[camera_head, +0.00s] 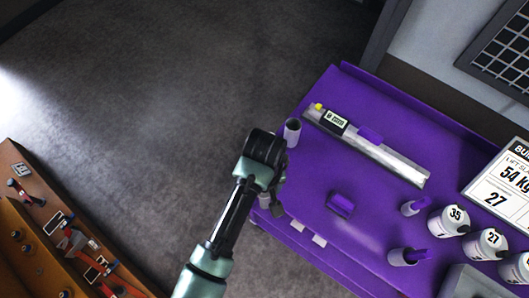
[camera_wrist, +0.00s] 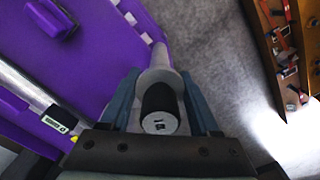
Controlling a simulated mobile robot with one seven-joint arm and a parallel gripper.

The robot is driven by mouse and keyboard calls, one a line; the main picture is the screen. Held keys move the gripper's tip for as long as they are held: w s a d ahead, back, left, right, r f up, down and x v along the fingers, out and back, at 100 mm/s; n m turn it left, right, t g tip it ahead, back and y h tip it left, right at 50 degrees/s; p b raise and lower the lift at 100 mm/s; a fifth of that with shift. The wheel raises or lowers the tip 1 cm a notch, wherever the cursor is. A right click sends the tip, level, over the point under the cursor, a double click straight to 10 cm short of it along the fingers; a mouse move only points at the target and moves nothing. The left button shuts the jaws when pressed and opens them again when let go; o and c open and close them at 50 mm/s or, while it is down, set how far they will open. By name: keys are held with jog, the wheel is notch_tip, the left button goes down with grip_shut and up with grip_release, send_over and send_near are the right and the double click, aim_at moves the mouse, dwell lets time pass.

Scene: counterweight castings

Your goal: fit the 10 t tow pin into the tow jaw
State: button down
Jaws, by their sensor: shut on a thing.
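My gripper (camera_wrist: 158,100) is shut on a pin (camera_wrist: 159,88) with a pale grey shaft and collar, a black band and a pale end face. The end-face marking is too small to read, so I cannot confirm 10 t. In the head view my gripper (camera_head: 278,165) is at the left edge of the purple bench, with the pin's grey cylinder (camera_head: 292,132) beside it. The fingers are partly hidden there. A small raised purple block (camera_head: 340,205) stands on the bench; it also shows in the wrist view (camera_wrist: 52,18). I cannot tell which part is the tow jaw.
The purple bench (camera_head: 315,165) carries a long metal bar with a labelled display (camera_head: 334,122). Two grey-and-purple pieces (camera_head: 415,206) (camera_head: 405,256) lie near numbered white canisters (camera_head: 455,220). A sign (camera_head: 505,185) stands at right. A wooden tool bench (camera_head: 60,235) is at lower left; open floor lies between.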

jog(key=s+f+m, duration=0.2)
jog(key=s+f, duration=0.1)
jog(key=f, duration=0.7)
jog(key=shift+s, duration=0.25)
jog(key=shift+r, duration=0.1)
